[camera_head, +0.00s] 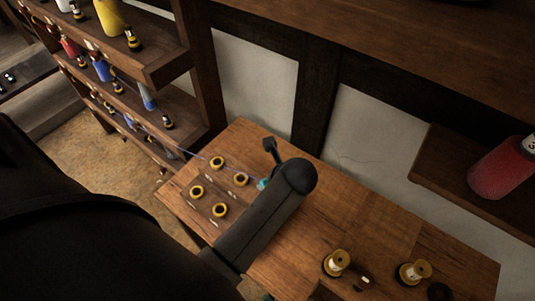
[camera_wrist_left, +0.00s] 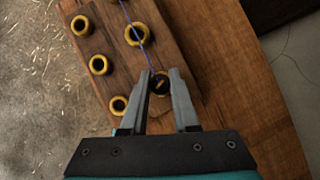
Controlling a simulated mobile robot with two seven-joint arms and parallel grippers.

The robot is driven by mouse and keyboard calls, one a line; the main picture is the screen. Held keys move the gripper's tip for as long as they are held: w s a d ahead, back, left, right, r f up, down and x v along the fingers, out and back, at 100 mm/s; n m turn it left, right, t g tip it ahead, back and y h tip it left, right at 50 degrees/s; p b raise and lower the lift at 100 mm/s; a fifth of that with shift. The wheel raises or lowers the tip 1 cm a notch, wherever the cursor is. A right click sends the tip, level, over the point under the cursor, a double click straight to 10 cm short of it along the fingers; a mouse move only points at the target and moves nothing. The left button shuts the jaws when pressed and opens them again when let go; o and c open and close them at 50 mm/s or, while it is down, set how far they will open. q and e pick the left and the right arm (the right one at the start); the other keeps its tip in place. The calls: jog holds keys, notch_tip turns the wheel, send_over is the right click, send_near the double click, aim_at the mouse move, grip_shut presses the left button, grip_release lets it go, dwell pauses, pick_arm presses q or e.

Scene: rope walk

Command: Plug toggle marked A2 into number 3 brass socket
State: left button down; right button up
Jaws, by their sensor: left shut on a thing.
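The brass sockets are yellow rings with dark holes on a wooden board (camera_head: 207,180). One socket (camera_head: 217,162) is at its far side and another (camera_head: 220,209) at its near side. In the left wrist view a socket (camera_wrist_left: 138,35) lies just beyond my fingertips. My left gripper (camera_wrist_left: 160,84) is shut on a small dark toggle (camera_wrist_left: 160,88) with a yellowish mark, largely hidden between the fingers; its lettering is unreadable. A thin blue cord (camera_wrist_left: 128,18) runs from it over the board. I cannot tell its height above the board. Socket numbers are unreadable. My right gripper is not in view.
Two yellow spools (camera_head: 336,262) (camera_head: 412,272) stand on the table's (camera_head: 330,215) near right part, with a small labelled piece (camera_head: 362,282) between them. A shelf rack (camera_head: 165,65) with coloured bobbins stands at left. A red jar (camera_head: 503,168) is on the right shelf.

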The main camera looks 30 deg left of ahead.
pick_arm(q)
jog(key=shift+f, duration=0.55)
jog(key=c, duration=0.9)
grip_release()
jog(key=shift+c, duration=0.2)
jog(key=shift+v, duration=1.35)
jog(key=v, duration=0.8)
jog(key=shift+r, duration=0.2)
jog(key=shift+d, duration=0.1)
